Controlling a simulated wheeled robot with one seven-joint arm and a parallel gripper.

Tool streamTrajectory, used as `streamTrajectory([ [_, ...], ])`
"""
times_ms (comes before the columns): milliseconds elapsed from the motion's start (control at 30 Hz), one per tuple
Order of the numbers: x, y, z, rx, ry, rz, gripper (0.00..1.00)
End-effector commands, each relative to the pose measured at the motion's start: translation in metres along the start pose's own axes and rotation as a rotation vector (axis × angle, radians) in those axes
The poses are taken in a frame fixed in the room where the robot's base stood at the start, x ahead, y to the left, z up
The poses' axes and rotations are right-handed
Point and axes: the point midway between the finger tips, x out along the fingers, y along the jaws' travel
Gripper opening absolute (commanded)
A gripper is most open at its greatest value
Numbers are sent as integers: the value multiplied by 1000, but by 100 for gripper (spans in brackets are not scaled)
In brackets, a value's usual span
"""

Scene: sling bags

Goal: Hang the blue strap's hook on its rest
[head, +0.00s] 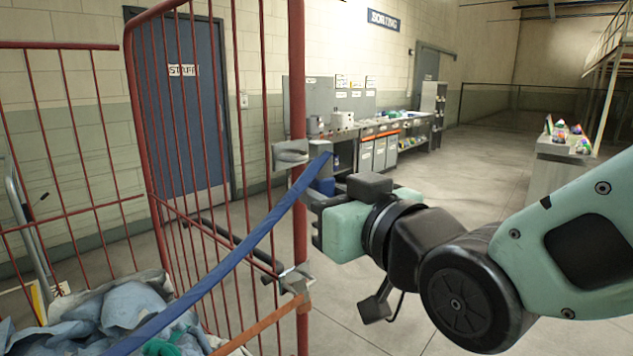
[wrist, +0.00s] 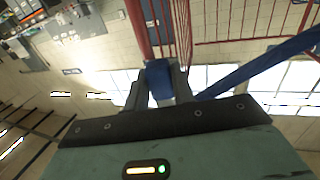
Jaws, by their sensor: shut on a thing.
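The blue strap (head: 225,262) runs taut from the lower left, across the red cage, up to my gripper (head: 318,208). In the wrist view the blue strap (wrist: 262,66) slants in from the right. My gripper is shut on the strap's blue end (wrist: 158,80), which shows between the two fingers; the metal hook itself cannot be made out. A grey bracket (head: 290,153), which looks like the rest, sits on the red post just left of and above my gripper. The strap's end is close to this bracket; whether they touch is unclear.
The red cage's post (head: 298,75) stands directly left of my gripper. A lower metal latch (head: 293,280) and an orange strap (head: 262,326) are below. Light-blue sling bags (head: 130,305) fill the cage. The floor right of the post is clear.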

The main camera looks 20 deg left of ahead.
Motion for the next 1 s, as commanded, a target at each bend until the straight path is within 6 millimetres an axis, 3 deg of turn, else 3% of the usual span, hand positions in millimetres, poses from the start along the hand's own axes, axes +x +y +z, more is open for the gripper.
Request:
streamTrajectory([
  [533, -25, 0, 0, 0, 1, 1, 0],
  [1000, -26, 6, 3, 0, 0, 12, 0],
])
